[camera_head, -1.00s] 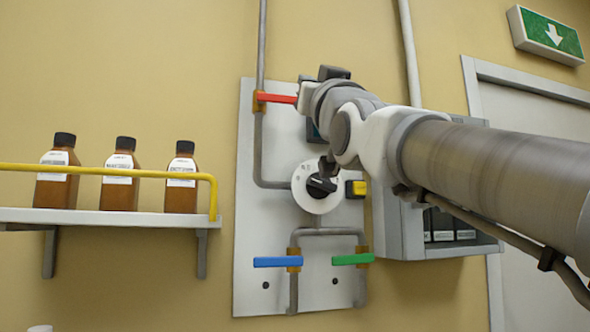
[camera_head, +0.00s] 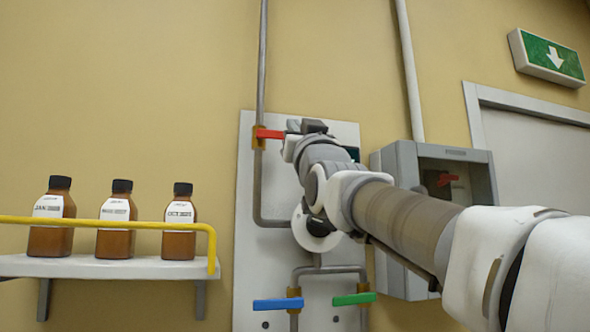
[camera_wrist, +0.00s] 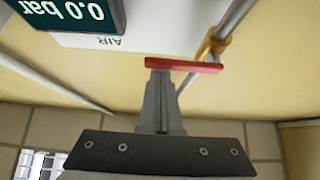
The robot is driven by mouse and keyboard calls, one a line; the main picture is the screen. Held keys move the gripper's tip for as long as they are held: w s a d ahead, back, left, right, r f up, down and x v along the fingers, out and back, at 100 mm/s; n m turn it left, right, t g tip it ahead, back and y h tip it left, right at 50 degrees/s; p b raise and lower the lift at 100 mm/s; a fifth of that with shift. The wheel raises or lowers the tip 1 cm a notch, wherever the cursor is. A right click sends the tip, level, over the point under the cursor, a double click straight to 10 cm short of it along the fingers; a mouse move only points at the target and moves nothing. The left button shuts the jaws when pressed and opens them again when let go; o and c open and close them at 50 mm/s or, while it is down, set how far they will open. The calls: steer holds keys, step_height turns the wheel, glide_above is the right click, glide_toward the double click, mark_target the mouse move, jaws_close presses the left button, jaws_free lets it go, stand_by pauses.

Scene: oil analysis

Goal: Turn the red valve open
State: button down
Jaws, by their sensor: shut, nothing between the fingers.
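The red valve (camera_head: 268,133) is at the upper left of the grey wall panel, its handle roughly horizontal on a vertical pipe. The red handle (camera_wrist: 185,65) also shows in the wrist view, beside its brass-coloured fitting (camera_wrist: 210,45). My gripper (camera_wrist: 160,72) is shut, its fingers together and empty. The fingertips are at the handle's free end, away from the fitting; whether they touch it I cannot tell.
Blue (camera_head: 278,304) and green (camera_head: 354,299) valve handles sit lower on the panel (camera_head: 250,200). A display reading 0.0 bar (camera_wrist: 75,15) is near my gripper. A grey box (camera_head: 390,235) hangs right. Brown bottles (camera_head: 179,240) stand on a railed shelf (camera_head: 110,268) at left.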

steer(key=shift+d+f+m+h, duration=0.1)
steer(key=shift+f+m+h, duration=0.2)
steer(key=shift+m, duration=0.1)
stand_by(0.4)
